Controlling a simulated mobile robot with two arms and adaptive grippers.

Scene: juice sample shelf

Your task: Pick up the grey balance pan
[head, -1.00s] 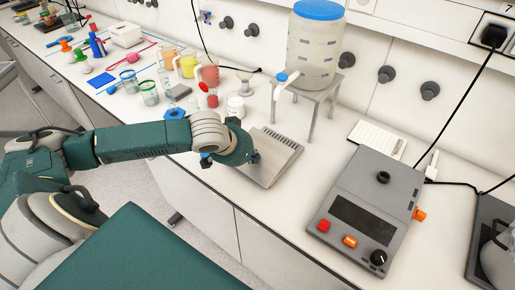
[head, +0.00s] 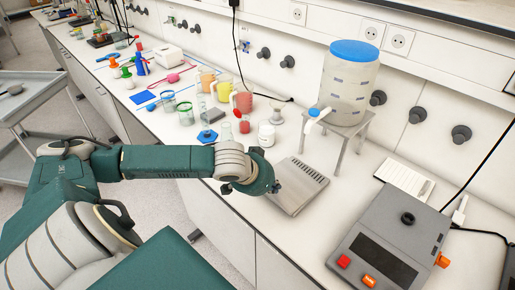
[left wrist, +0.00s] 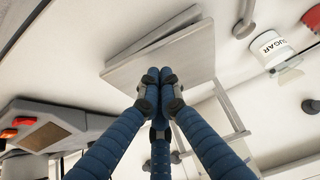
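A grey balance (head: 385,240) with a dark display and a bare black post on top stands at the lower right. It also shows at the left of the left wrist view (left wrist: 50,130). My left gripper (left wrist: 158,76) has its blue fingers together, with nothing visible between them. In the head view its wrist hangs beside a flat grey slotted device (head: 298,187). My right gripper is out of view.
The grey trolley (head: 75,92) stands apart from the bench, with floor between. A dispenser tank (head: 350,85) on a stand, a sugar jar (head: 266,134), colored jugs (head: 241,100) and glassware crowd the bench behind my left arm. A notepad (head: 404,178) lies behind the balance.

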